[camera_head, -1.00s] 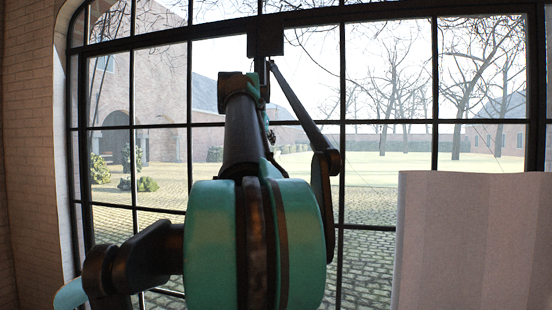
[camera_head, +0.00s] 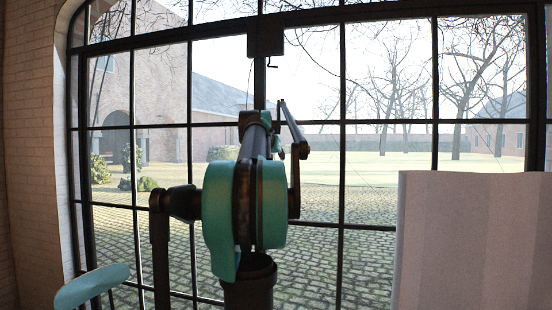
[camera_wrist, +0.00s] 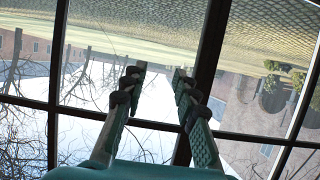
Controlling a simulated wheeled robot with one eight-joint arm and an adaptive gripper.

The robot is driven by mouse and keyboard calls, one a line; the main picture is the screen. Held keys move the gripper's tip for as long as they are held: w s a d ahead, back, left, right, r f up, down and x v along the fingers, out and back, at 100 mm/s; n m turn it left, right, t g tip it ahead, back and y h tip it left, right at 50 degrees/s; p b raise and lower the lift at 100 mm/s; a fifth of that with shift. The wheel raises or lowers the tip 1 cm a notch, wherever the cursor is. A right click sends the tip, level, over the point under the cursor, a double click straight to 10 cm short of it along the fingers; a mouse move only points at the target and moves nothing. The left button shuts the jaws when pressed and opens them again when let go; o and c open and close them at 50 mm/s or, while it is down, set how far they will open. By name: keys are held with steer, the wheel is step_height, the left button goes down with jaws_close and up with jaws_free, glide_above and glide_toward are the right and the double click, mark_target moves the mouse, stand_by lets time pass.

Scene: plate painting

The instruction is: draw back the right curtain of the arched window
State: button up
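The arched window (camera_head: 390,122) has dark bars and clear panes, with no curtain over the panes I see. A pale grey panel (camera_head: 470,240) with faint vertical bands stands at the right edge of the head view; I cannot tell whether it is a curtain. My gripper (camera_wrist: 159,76) is open and empty in the wrist view, its two fingers apart, with panes and a dark bar behind. In the head view my own arm mostly hides it. The wrist view shows the scene upside down.
A dark box (camera_head: 265,40) with a small hooked piece below it sits on the upper window bar. A pale brick wall (camera_head: 28,150) borders the window at left. A courtyard with cobbles, grass and bare trees shows through the glass.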

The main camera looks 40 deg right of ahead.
steer(key=shift+w+d+f, duration=0.1)
steer(key=shift+d, duration=0.05)
jaws_close()
stand_by(0.4)
